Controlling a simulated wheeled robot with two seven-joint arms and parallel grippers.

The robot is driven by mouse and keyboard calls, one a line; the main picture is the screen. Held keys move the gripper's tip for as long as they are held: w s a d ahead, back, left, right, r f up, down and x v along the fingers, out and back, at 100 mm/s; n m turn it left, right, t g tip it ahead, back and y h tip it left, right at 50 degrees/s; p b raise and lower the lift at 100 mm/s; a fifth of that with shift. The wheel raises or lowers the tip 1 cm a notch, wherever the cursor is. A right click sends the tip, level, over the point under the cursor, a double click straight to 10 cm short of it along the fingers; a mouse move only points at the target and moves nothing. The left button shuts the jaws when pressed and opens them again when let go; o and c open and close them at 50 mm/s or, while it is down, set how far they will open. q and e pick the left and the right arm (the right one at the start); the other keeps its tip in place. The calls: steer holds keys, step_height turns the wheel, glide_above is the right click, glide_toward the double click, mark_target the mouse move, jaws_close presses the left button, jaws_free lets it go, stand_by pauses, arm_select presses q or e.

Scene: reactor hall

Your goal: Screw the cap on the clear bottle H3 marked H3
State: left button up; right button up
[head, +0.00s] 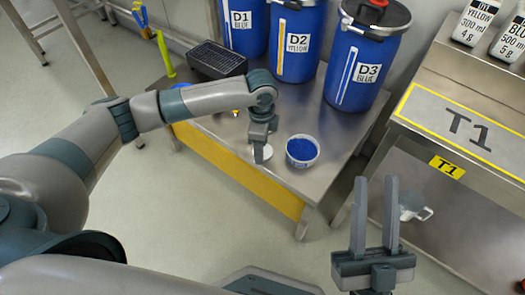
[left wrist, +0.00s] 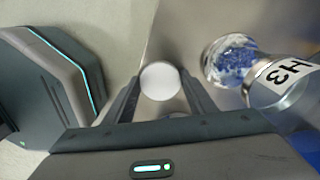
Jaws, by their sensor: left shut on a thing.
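My left gripper (head: 262,150) is shut on a round white cap (left wrist: 160,80), low over the front of the steel table. The cap also shows below the fingers in the head view (head: 264,156); I cannot tell whether it touches the table. The clear bottle H3 (left wrist: 292,84), labelled H3, is just right of the fingers in the left wrist view, partly cut off by the picture edge. Blue granules show beside it there. In the head view an open clear container of blue granules (head: 302,150), seemingly this bottle, stands right of my gripper. My right gripper (head: 375,208) is open and empty, right of the table.
Blue drums D1 (head: 240,24), D2 (head: 296,40) and D3 (head: 365,58) stand along the back. A black box (head: 216,60) and a green upright object (head: 165,54) are at the back left. Bench T1 (head: 470,125) is at the right, with a clear jug (head: 412,207) below its top.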

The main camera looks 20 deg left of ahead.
arm_select(q)
steer(key=shift+r, duration=0.1)
